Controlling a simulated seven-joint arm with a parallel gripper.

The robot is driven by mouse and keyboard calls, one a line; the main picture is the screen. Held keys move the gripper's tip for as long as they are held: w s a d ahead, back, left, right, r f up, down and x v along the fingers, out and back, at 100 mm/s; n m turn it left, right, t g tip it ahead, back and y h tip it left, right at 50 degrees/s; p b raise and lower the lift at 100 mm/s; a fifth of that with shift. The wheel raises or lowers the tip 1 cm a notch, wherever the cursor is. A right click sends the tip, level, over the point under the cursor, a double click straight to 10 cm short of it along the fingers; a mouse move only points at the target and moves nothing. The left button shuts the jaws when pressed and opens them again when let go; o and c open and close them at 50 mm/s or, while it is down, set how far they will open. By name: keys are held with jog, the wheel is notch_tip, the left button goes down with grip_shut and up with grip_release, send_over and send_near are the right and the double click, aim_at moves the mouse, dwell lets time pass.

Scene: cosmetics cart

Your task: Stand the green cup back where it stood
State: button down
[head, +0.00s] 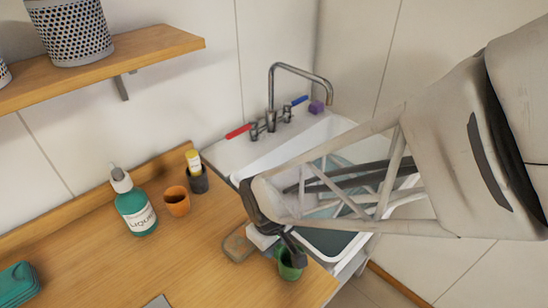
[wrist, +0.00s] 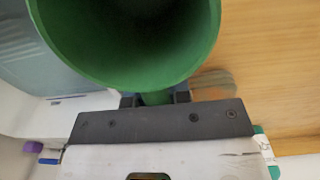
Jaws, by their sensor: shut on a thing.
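The green cup (head: 290,264) is at the counter's right front edge, close to the sink, in the head view. My gripper (head: 287,246) is shut on it. In the wrist view the cup (wrist: 125,80) fills the upper left, its wide mouth facing the camera and its inside dark. My fingertips (wrist: 154,98) close on its near side there. The wooden counter (head: 130,265) lies below and beside the cup. I cannot tell whether the cup's base touches the counter. My arm hides part of the sink.
A tan block (head: 238,247) lies just left of my gripper, beside a pale item (head: 262,238). An orange cup (head: 177,201), a green soap bottle (head: 136,212) and a dark cup (head: 198,180) stand behind. The sink (head: 250,163) is right. The counter's front middle is mostly clear.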

jog(key=c, duration=1.1)
grip_release()
jog(key=shift+f, duration=0.15)
jog(key=shift+o, duration=0.2)
notch_tip(320, 180, up, 12)
jog(key=shift+r, duration=0.2)
jog(key=s+d+r+m+t, duration=0.1)
jog(key=d+r+m, duration=0.3)
jog(key=d, duration=0.6)
jog(key=s+d+r+m+t, duration=0.1)
jog(key=s+d+r+m, duration=0.2)
jog(key=d, duration=0.7)
jog(key=shift+r+m+t, duration=0.3)
jog(key=shift+r+m, duration=0.2)
jog(key=shift+m, duration=0.7)
